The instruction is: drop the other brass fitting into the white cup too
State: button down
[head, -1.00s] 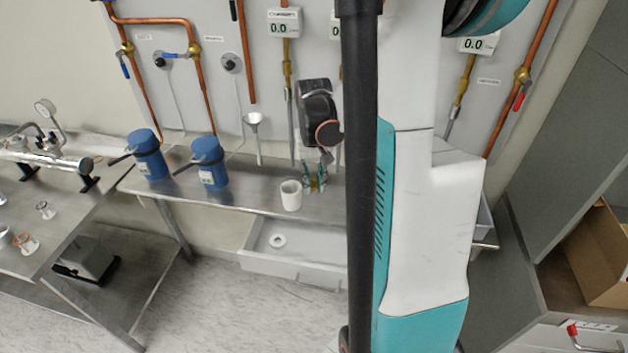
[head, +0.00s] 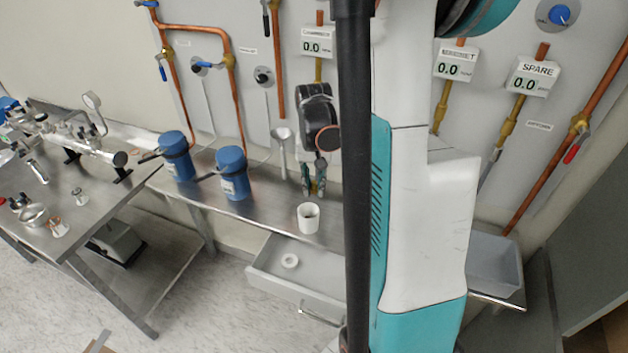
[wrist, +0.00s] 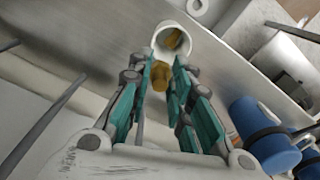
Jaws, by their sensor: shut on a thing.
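The white cup (head: 308,218) stands upright on the steel bench, and it also shows in the wrist view (wrist: 160,48) with its mouth visible. A brass fitting (wrist: 176,38) lies inside the cup. My gripper (wrist: 162,72) has teal fingers shut on another brass fitting (wrist: 160,75), which shows between the fingertips just short of the cup's rim in that view. In the head view my gripper (head: 313,184) points down, beyond the cup and slightly to its right. The held fitting is hard to make out there.
Two blue containers (head: 232,172) stand on the bench (head: 268,212) left of the cup, with a funnel (head: 282,134) behind. Copper pipes and gauges cover the wall. An open drawer (head: 300,275) below the bench holds a white ring (head: 290,261). A grey bin (head: 495,262) is at right.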

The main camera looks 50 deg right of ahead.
aim_at(313, 182)
jog(key=shift+f+b, duration=0.6)
jog(key=shift+f, duration=0.6)
jog(key=c, duration=1.4)
grip_release()
jog(key=shift+o, duration=0.2)
jog(key=shift+r, duration=0.15)
notch_tip(313, 182, up, 12)
jog(key=shift+f, duration=0.1)
